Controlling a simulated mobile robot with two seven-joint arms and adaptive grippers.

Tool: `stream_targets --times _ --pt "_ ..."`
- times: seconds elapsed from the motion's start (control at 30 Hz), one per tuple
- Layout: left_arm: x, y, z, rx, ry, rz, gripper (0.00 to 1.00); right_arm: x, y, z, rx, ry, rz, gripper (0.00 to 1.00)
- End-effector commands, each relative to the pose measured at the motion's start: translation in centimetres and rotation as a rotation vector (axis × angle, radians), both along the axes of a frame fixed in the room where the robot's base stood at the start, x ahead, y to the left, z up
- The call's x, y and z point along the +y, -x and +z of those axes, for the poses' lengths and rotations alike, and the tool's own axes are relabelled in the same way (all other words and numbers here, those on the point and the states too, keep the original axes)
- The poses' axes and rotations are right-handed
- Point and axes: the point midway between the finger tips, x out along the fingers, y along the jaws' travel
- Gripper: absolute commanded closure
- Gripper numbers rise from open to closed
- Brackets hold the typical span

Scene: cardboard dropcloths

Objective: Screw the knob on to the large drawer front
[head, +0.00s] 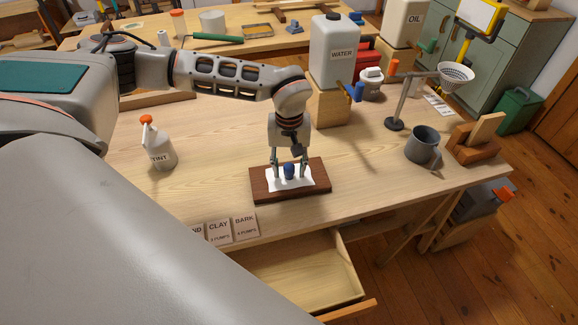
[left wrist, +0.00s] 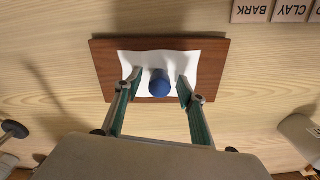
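A small blue rounded piece (head: 289,171), which looks like the knob, stands on a white sheet on a dark brown board (head: 262,190). It also shows in the left wrist view (left wrist: 159,83). My left gripper (head: 289,168) points down over it, open, with one finger on each side. In the left wrist view gaps show between the piece and both fingertips (left wrist: 158,82). An open drawer (head: 300,275) sticks out below the table edge, its front (head: 350,311) partly cut off by my grey body. I cannot tell whether this or the brown board is the large drawer front. My right gripper is not in view.
A tint bottle (head: 160,152) stands left of the board. A water jug (head: 335,55) on a wooden stand is behind it. A grey mug (head: 422,147) and a funnel stand (head: 397,122) are at the right. Label cards (head: 219,231) lie along the front edge. Table around the board is clear.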

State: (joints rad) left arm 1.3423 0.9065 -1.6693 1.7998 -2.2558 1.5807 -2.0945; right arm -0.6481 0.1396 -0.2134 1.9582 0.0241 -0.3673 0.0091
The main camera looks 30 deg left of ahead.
Motion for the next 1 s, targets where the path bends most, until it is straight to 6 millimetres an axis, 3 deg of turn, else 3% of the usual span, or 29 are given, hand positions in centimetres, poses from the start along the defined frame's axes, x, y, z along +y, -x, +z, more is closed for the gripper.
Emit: stream_targets --times 0.27,0.7,1.0 --pt "0.0 -0.1 0.8 -0.003 0.001 0.001 0.6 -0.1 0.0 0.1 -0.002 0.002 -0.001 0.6" --pt "0.0 -0.1 8.9 -0.004 -0.001 0.0 0.6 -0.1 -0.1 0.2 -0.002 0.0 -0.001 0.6" --pt "0.0 -0.1 11.9 -0.001 -0.001 0.0 0.6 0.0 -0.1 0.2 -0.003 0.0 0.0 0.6"
